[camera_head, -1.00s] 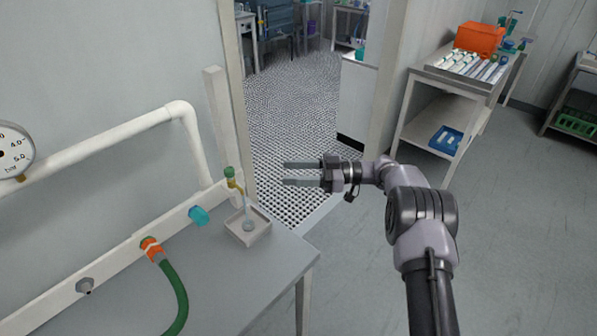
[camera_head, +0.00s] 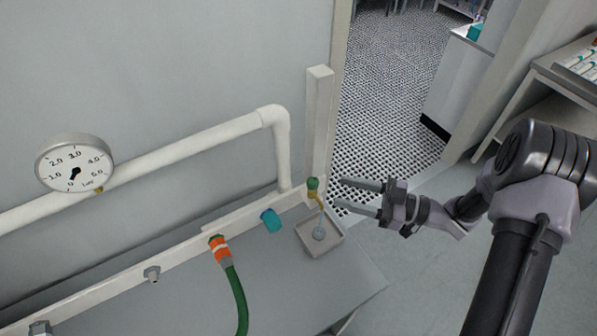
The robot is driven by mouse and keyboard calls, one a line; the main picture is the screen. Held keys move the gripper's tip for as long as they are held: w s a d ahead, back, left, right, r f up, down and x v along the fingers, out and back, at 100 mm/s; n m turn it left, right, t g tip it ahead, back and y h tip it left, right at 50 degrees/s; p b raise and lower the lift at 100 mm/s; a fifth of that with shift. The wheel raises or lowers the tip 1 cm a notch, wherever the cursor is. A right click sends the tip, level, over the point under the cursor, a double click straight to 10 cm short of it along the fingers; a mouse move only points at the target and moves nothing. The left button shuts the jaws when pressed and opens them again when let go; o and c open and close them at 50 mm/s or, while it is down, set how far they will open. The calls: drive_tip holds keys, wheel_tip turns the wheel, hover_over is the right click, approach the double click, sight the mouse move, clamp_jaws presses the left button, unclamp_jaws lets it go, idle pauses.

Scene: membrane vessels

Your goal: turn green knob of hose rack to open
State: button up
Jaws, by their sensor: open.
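The hose rack (camera_head: 183,262) is a pale rail along the wall above a grey bench. At its right end a small brass tap carries a green knob (camera_head: 312,184), above a small square tray (camera_head: 334,243) with a drain. My gripper (camera_head: 360,194) is open and empty. In the picture its two parallel fingers point left, with their tips just right of the green knob. I cannot tell the depth gap between them. No contact shows.
A green hose (camera_head: 238,297) with an orange collar, a teal fitting (camera_head: 271,220) and a bare metal nozzle (camera_head: 152,273) sit along the rail. A white pipe (camera_head: 200,142) and a pressure gauge (camera_head: 74,163) are above. A pale post (camera_head: 319,130) stands behind the knob.

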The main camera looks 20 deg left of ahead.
sight(313, 183)
drive_tip(key=a+b, duration=0.1)
drive_tip(key=a, duration=1.1)
drive_tip(key=shift+f, duration=0.1)
drive_tip(key=shift+c, duration=0.4)
